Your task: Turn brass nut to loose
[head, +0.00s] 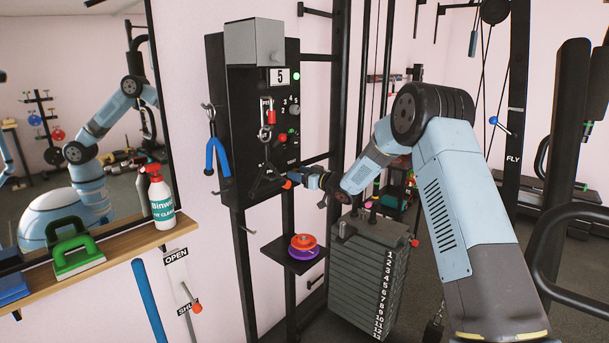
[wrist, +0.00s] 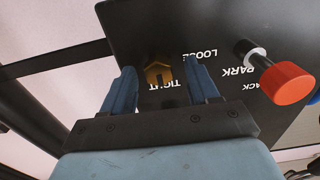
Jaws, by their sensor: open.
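The brass nut (wrist: 158,75) shows in the wrist view on the black panel (wrist: 135,30), beside the upside-down words LOOSE and TIGHT. My gripper (wrist: 162,76) is open, with one blue finger on each side of the nut in the picture. I cannot tell whether the fingers touch it. In the head view my gripper (head: 302,178) is at the lower right edge of the black wall panel (head: 228,130). The nut cannot be made out there.
A red-ended lever (wrist: 285,82) by the word PARK sticks out right of my fingers. In the head view, a shelf (head: 279,255) with orange and purple discs is below the panel, a weight stack (head: 365,270) to its right. Blue-handled pliers (head: 214,155) hang at the panel's left.

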